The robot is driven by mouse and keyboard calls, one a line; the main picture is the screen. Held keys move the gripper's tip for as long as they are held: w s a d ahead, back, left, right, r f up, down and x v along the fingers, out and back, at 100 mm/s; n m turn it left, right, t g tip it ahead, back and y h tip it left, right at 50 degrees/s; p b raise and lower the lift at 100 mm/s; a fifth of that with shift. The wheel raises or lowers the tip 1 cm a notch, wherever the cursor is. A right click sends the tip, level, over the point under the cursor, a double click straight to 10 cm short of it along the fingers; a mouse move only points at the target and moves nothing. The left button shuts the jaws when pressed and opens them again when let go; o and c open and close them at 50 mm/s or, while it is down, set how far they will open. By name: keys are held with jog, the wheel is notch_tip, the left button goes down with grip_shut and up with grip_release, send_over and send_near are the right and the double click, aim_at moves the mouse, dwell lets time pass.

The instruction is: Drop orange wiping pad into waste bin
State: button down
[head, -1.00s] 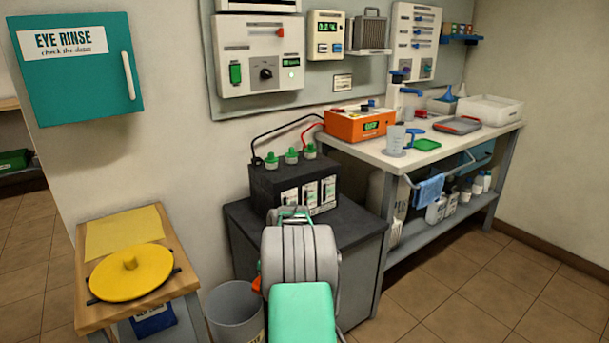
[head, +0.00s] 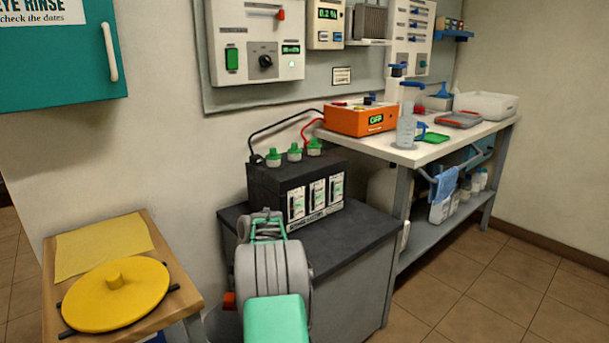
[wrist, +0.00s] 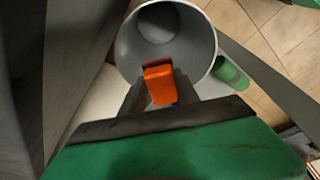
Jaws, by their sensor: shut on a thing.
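The orange wiping pad (wrist: 160,83) is held between the dark fingers of my gripper (wrist: 158,96) in the wrist view. My gripper is shut on it. The grey round waste bin (wrist: 207,48) shows behind the pad, its open mouth facing the camera. The pad overlaps the mouth near its lower edge in that view; its exact height over the rim cannot be told. In the head view a bit of the orange pad (head: 229,301) sticks out left of my arm. The waste bin (head: 217,327) there is mostly hidden by my arm, and my gripper's fingers are hidden.
A wooden stand (head: 188,292) with a yellow lid (head: 115,297) and yellow cloth (head: 100,246) is left of the bin. A grey cabinet (head: 350,262) carrying a black battery (head: 265,187) stands right. A green cylinder (wrist: 230,73) is beside the bin. Tiled floor is free at right.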

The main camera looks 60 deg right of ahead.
jog(key=f+b, duration=0.1)
jog(key=f, duration=0.1)
jog(key=f+b, duration=0.3)
jog(key=f, duration=0.1)
jog(key=shift+s+d+b, duration=0.15)
jog(key=shift+d+b, duration=0.1)
jog(key=shift+b, duration=0.05)
jog(key=shift+r, duration=0.1)
jog(key=c, duration=0.8)
grip_release()
jog(key=p+v, duration=0.3)
jog(key=v, duration=0.4)
jog(key=shift+s+d+r, duration=0.1)
jog(key=shift+r, duration=0.25)
